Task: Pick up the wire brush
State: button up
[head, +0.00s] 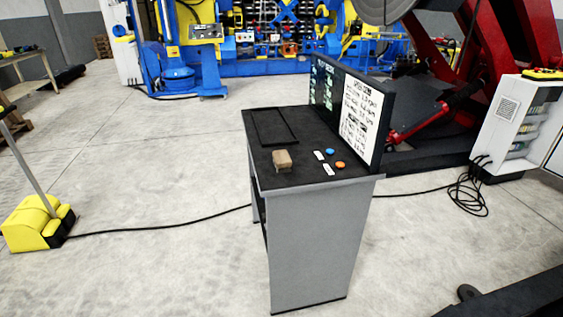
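A small brown block-like object (283,158) lies on the black top of a grey workstand (310,240), near its front left. It may be the wire brush with a wooden back; bristles are too small to make out. Nothing touches it from above. My gripper is not in view.
A thin black rectangular frame or tray (256,128) lies behind the brown object. A blue disc (330,152), an orange disc (340,165) and small white pieces lie to its right. An upright board (362,115) lines the stand's right edge. A black cable (165,228) crosses the floor.

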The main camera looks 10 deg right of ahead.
aim_at(283, 162)
jog(key=i+l+u, duration=0.1)
jog(key=i+u, duration=0.2)
jog(key=i, duration=0.25)
jog(key=i+l+u, duration=0.25)
jog(key=i, duration=0.3)
